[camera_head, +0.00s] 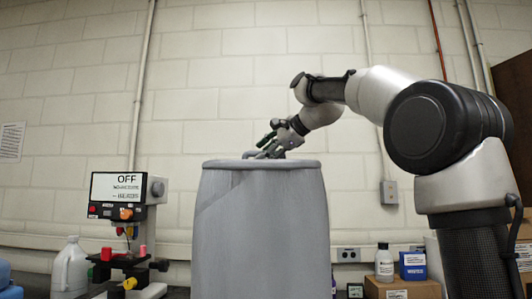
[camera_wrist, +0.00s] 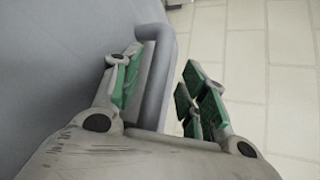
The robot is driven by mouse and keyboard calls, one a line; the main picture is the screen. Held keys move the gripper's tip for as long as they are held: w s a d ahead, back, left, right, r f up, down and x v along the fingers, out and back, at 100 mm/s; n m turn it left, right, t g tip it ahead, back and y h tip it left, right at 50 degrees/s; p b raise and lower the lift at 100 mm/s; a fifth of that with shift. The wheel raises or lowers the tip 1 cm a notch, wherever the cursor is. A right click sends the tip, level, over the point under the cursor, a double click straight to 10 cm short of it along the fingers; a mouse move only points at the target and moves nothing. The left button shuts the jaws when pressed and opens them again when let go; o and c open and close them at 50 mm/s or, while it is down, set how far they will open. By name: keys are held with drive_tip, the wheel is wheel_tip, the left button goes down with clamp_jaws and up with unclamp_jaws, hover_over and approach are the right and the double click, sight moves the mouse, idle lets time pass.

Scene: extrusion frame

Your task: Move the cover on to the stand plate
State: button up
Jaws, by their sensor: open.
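A tall grey drum-like body (camera_head: 262,235) with a rounded rim stands in the middle of the head view. I cannot tell whether this is the cover. My gripper (camera_head: 266,150) is at the top of it, just above the rim. In the wrist view my gripper (camera_wrist: 168,88) is open, with green pads on its fingers. No stand plate can be made out; the drum's far side is hidden.
A white bottle (camera_head: 384,262) and a blue box (camera_head: 413,265) stand on a cardboard box (camera_head: 402,289) at the right. A block wall is behind.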

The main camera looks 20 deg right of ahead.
drive_tip(key=v, duration=1.2)
drive_tip(key=v, duration=1)
idle(0.5)
